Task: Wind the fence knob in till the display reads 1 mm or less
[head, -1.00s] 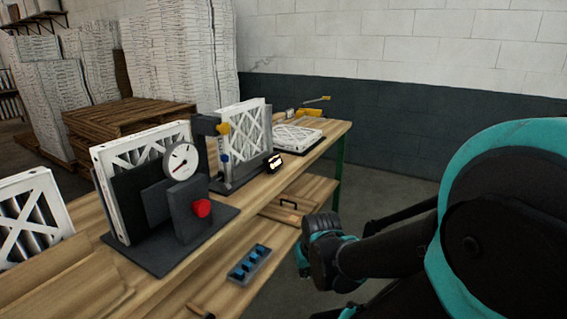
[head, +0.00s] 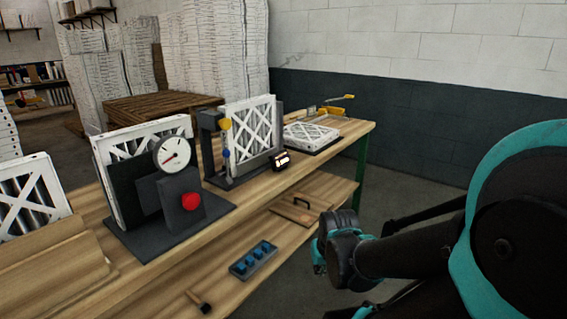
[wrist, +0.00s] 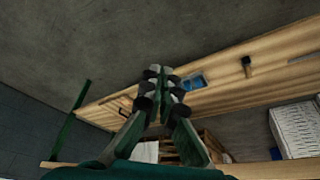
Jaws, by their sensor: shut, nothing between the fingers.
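A small dark display (head: 281,161) with a lit face stands at the front of the middle fixture (head: 212,150) on the bench. Its digits are too small to read. That fixture holds a white filter (head: 250,130) upright and carries a yellow knob (head: 225,124) and a blue knob (head: 226,153). A nearer fixture has a round dial gauge (head: 172,154) and a red knob (head: 191,202). I cannot tell for certain which knob is the fence knob. My gripper (head: 319,256) is shut and empty, off the bench's front side, apart from every knob. Its fingers (wrist: 160,73) also show in the wrist view.
The bench (head: 300,175) has a lower shelf with a tray of blue pieces (head: 254,259) and a dark-handled item (head: 199,302). A flat filter (head: 312,134) lies at the far end. Open floor (head: 400,190) lies right of the bench.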

